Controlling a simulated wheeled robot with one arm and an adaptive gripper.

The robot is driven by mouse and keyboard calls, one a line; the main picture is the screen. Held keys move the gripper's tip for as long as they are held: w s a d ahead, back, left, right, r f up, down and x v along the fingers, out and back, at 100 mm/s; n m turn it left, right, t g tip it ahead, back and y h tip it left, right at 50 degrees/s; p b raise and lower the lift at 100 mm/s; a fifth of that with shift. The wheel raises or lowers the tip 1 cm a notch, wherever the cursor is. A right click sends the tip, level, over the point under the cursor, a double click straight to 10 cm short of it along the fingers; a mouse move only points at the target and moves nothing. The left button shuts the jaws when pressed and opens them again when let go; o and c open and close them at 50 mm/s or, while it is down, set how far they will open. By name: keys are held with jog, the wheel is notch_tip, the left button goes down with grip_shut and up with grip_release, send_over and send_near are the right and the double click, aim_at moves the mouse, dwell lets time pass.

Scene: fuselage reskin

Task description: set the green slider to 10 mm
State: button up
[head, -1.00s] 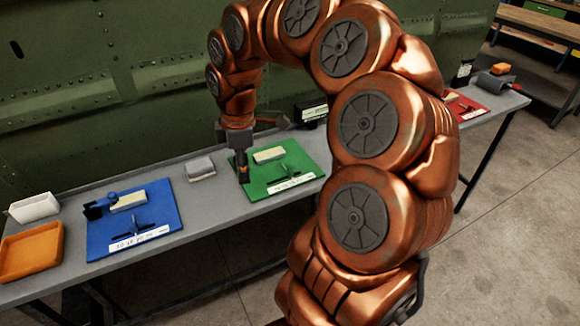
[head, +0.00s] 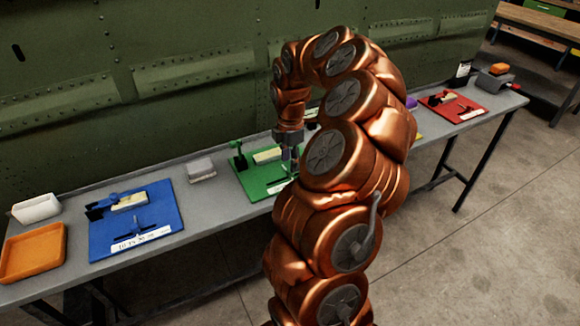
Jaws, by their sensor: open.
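The green board (head: 250,183) lies flat on the grey workbench. My gripper (head: 289,157) points down over the right part of the green board, close to the slider. It is open, and I cannot tell whether its fingers touch anything.
A blue board (head: 104,235) with a similar fixture lies to the left, beside an orange tray (head: 32,250) and a white bin (head: 37,208). A grey block (head: 201,169) sits between the boards. A red board (head: 455,107) lies far right. A green riveted panel (head: 180,50) stands behind.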

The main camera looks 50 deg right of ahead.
aim_at(290, 173)
jog(key=shift+f+p, duration=0.35)
jog(key=shift+f, duration=1.45)
jog(key=shift+c, duration=0.3)
grip_shut()
